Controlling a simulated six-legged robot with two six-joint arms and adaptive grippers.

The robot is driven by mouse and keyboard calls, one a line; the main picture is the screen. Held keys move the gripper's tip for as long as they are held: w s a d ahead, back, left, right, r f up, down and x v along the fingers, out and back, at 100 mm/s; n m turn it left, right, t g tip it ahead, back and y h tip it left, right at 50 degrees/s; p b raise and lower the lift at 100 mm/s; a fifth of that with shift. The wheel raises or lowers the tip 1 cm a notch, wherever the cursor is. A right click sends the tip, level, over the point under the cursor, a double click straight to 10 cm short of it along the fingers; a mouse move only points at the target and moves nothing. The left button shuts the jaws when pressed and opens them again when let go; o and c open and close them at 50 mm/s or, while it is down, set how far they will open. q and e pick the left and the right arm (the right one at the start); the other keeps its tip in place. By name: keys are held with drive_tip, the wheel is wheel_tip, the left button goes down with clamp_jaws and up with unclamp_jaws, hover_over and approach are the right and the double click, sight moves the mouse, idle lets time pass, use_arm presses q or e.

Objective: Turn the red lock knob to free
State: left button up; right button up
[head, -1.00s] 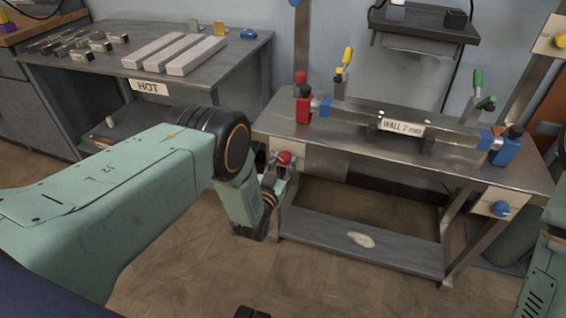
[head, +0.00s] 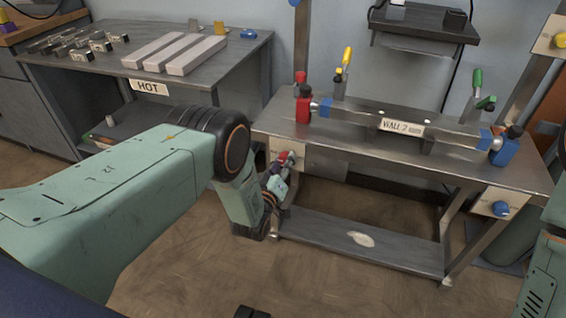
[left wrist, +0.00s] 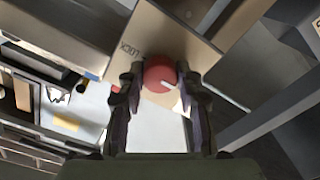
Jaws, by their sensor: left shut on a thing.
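The red lock knob (head: 283,157) sits on a light plate (head: 315,160) at the left front of the metal bench. In the left wrist view the round red knob (left wrist: 160,74) with a white pointer mark lies between my left fingers, in front of a plate with the lettering LOCK. My left gripper (head: 287,161) is shut on the knob, with a finger on each side, and it also shows in the left wrist view (left wrist: 158,82). In the head view the gripper looks rolled and partly covers the knob.
A blue knob (head: 501,208) is on the right front. A table marked HOT (head: 149,87) stands at the left.

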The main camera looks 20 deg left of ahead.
idle(0.4)
use_arm(q)
drive_tip(key=o, duration=1.2)
drive_tip(key=shift+c, duration=0.2)
drive_tip(key=shift+s, duration=0.1)
drive_tip(key=s, duration=1.2)
drive_tip(key=shift+a, duration=0.2)
